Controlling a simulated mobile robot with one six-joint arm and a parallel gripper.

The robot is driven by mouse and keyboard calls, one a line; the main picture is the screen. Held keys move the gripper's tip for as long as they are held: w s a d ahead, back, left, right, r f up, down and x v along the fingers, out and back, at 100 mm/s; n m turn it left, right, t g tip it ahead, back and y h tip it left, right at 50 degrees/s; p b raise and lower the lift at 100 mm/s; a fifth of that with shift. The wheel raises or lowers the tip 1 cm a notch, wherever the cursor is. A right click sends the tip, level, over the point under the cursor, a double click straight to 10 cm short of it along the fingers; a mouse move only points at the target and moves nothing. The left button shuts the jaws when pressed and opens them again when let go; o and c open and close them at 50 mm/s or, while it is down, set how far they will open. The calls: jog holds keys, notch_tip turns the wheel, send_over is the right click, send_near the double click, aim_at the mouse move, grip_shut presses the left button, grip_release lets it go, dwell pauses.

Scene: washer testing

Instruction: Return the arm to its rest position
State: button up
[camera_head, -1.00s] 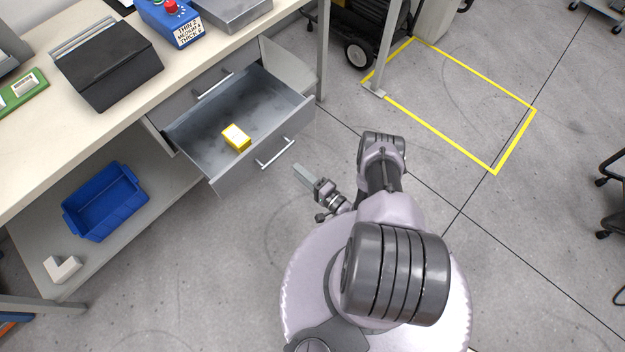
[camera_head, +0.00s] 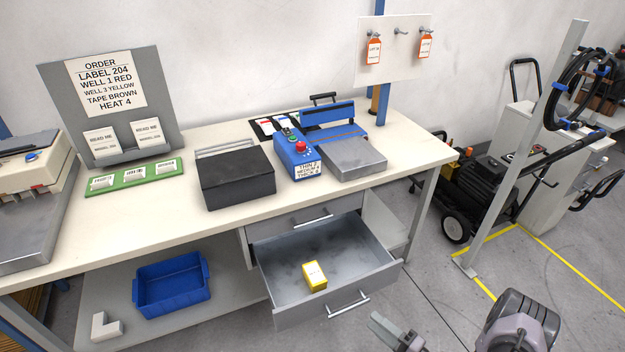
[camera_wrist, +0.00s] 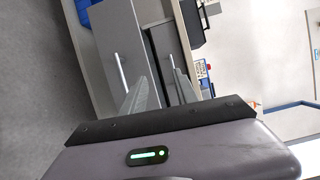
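My gripper (camera_head: 374,320) shows at the bottom edge of the head view, in front of the open drawer and to the right of its handle. In the wrist view my gripper (camera_wrist: 160,82) has its two grey fingers apart with nothing between them. My arm (camera_head: 520,320) is bent low at the bottom right of the head view, mostly cut off by the frame. The drawer (camera_head: 385,262) is pulled out, and a yellow box (camera_head: 315,275) lies inside it. The gripper is apart from both.
The workbench (camera_head: 400,160) carries a black box (camera_head: 237,178), a blue control box (camera_head: 297,155) and a green label strip (camera_head: 135,176). A blue bin (camera_head: 172,285) and a white corner block (camera_head: 105,327) sit on the lower shelf. A wheeled machine (camera_head: 470,190) and metal post stand at right.

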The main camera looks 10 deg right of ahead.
jog(key=s+a+r+n+g, duration=0.1)
jog(key=a+r+n+g, duration=0.5)
jog(key=r, duration=0.8)
jog(key=a+r+n+g, duration=0.1)
jog(key=a+r+g, duration=0.5)
jog(key=r, duration=0.8)
jog(key=s+r+t+h, duration=0.3)
jog(key=s+r+h, duration=0.6)
jog(key=s+r, duration=0.6)
jog(key=shift+s+a+t, duration=0.4)
jog(key=shift+s+a, duration=0.05)
jog(key=shift+s, duration=0.1)
